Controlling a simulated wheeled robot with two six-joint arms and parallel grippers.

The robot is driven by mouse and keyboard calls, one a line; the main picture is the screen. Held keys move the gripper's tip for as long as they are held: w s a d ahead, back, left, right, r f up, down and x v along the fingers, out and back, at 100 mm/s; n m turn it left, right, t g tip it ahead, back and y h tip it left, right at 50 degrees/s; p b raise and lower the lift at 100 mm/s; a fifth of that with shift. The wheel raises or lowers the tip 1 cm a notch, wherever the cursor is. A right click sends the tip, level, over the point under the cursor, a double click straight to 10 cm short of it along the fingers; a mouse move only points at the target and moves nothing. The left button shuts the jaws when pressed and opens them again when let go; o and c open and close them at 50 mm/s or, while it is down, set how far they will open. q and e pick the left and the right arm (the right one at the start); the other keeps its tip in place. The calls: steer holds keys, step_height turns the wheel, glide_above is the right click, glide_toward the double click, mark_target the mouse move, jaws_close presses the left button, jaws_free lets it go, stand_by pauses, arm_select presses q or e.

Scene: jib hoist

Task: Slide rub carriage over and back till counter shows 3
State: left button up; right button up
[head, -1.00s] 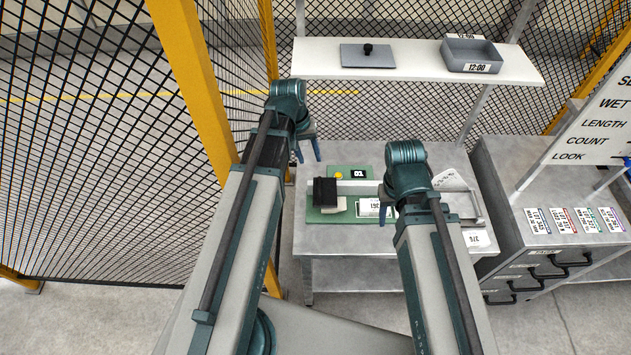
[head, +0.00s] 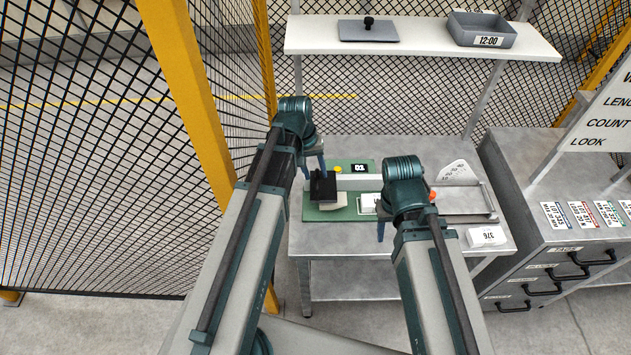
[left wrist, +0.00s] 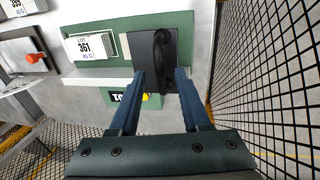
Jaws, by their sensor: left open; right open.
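The rub carriage, a black block (head: 323,187) with a dark handle, sits at the left end of the green board (head: 312,213); it also shows in the left wrist view (left wrist: 147,43). The small black counter (head: 359,168) behind it reads 01; in the left wrist view the counter (left wrist: 117,97) is partly hidden by a finger. My left gripper (head: 315,168) is open just behind the carriage. In the left wrist view its fingertips (left wrist: 161,74) are spread around the near end of the handle. My right gripper (head: 383,228) is open over the board's right part, partly hidden by its own arm.
A yellow button (head: 337,169) is beside the counter. A lot 361 card (left wrist: 90,46) lies on the board. An orange knob (head: 432,195), a metal tray and a 376 card (head: 487,236) are to the right. Mesh fence stands close left. A shelf (head: 420,40) is above.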

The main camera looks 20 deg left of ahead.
arm_select(q)
steer(key=shift+d+f+b, duration=0.15)
steer(key=shift+f+b, duration=0.15)
steer(key=shift+f, duration=0.4)
steer(key=shift+r, duration=0.1)
jaws_close()
stand_by(0.9)
